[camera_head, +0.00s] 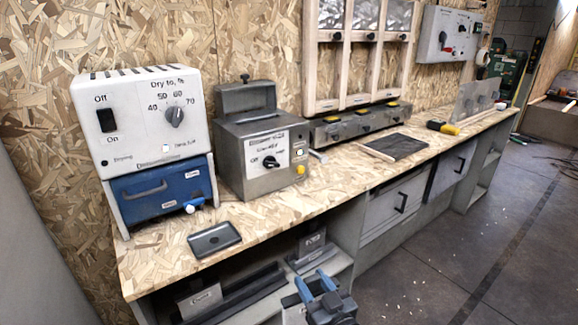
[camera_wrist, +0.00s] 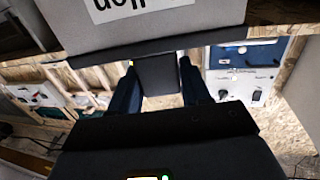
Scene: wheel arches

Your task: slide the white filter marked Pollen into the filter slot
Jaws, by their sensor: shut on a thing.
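My gripper (camera_head: 316,287) is low in the head view, in front of the bench. Its two blue fingers are shut on the dark tab of a pale panel, which I take for the white filter. In the wrist view my gripper (camera_wrist: 161,90) pinches that tab, and the filter (camera_wrist: 65,32) fills the top with a dark strip along its edge. Its label is cut off and upside down; the visible letters fit the end of "Pollen". I cannot make out the filter slot for certain. A grey box with its lid raised (camera_head: 262,152) stands on the bench.
Labelled panels stand in dark holders on the low shelf (camera_head: 342,262) beside my gripper. On the bench are a white dryer (camera_head: 140,115) over a blue drawer unit (camera_head: 160,190), a dark tray (camera_head: 214,239) and a dark mat (camera_head: 395,146).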

